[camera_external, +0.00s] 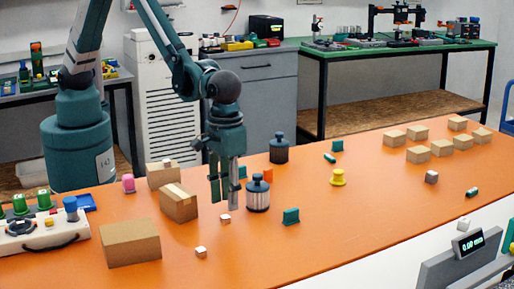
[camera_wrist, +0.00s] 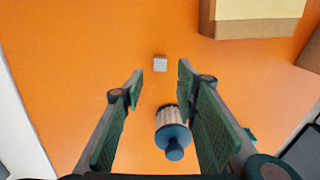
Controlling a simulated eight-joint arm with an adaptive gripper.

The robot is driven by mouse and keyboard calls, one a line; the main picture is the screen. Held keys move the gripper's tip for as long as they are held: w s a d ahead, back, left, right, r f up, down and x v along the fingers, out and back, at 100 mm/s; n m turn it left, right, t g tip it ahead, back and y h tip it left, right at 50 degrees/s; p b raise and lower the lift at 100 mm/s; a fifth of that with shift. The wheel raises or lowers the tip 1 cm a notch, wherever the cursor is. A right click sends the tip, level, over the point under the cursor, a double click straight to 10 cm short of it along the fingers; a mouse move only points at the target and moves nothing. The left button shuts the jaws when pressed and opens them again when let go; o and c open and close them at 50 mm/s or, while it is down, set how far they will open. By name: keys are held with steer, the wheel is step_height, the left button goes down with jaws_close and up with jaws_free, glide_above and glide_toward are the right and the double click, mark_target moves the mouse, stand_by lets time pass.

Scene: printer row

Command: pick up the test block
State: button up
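Several small blocks could be the test block; I cannot tell which by label. A small pale cube (camera_external: 225,218) sits on the orange table just below my gripper (camera_external: 223,202). Another pale cube (camera_external: 201,252) is nearer the front edge, and a grey cube (camera_external: 431,177) is at the right. My gripper is open and empty, pointing down above the table.
A ribbed canister with a dark cap (camera_external: 258,194) stands close right of my gripper; a canister (camera_wrist: 173,130) shows between my fingers. Cardboard boxes (camera_external: 178,203) (camera_external: 131,244) stand left. A teal block (camera_external: 291,216) and yellow knob (camera_external: 338,177) lie right. The front middle is mostly clear.

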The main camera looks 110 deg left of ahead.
mark_target(228, 216)
steer(key=shift+f+b, duration=0.4)
steer(key=shift+f, duration=2.1)
steer(key=c, duration=0.8)
